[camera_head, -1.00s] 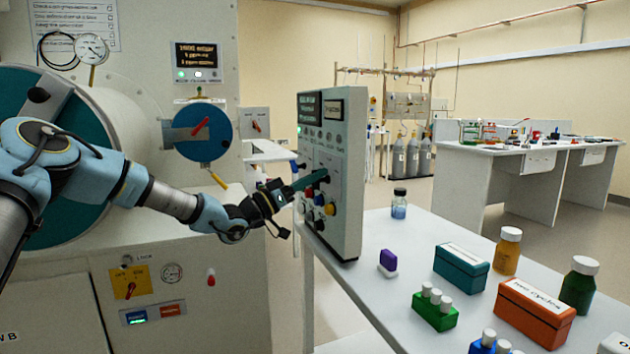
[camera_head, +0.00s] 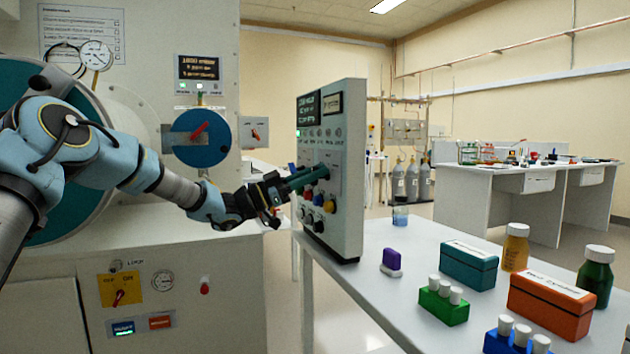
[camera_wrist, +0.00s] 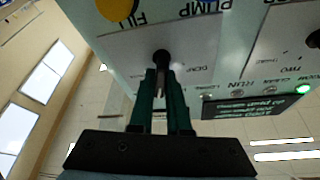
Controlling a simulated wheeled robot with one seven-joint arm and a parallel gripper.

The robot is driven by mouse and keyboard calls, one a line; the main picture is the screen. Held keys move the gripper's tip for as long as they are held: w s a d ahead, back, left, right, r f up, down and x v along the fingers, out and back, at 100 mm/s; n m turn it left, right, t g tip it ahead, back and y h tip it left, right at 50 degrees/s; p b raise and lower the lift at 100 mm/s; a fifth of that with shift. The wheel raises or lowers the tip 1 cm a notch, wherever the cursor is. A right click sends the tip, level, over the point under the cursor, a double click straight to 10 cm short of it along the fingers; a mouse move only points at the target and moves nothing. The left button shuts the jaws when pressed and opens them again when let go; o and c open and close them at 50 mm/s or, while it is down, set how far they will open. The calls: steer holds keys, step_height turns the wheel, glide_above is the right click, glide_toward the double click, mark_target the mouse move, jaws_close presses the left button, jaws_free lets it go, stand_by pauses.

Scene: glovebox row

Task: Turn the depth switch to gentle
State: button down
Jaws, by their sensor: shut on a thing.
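A grey-white control panel (camera_head: 347,200) stands upright at the left end of the white table. In the wrist view its face (camera_wrist: 130,50) appears upside down. A black switch knob (camera_wrist: 161,58) sticks out of a plate there, with a small label to its right that is hard to read. My gripper (camera_wrist: 160,76) has its two green fingers shut on this knob, one on each side. In the head view my gripper (camera_head: 318,174) reaches the panel face from the left, and the fingers hide the knob. I cannot read which setting the switch points to.
Coloured buttons (camera_head: 317,199) and dark knobs sit just below my fingers on the panel. A yellow button (camera_wrist: 117,8) is near the knob. Bottles, boxes and tube racks (camera_head: 443,306) stand on the table to the right. A large chamber (camera_head: 225,225) is at the left.

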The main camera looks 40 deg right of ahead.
steer(key=shift+f, duration=0.1)
stand_by(0.3)
steer(key=c, duration=0.9)
jaws_free()
steer(key=b+v, duration=0.1)
steer(key=v, duration=0.9)
steer(key=shift+w+a, duration=0.2)
steer(key=shift+a, duration=0.15)
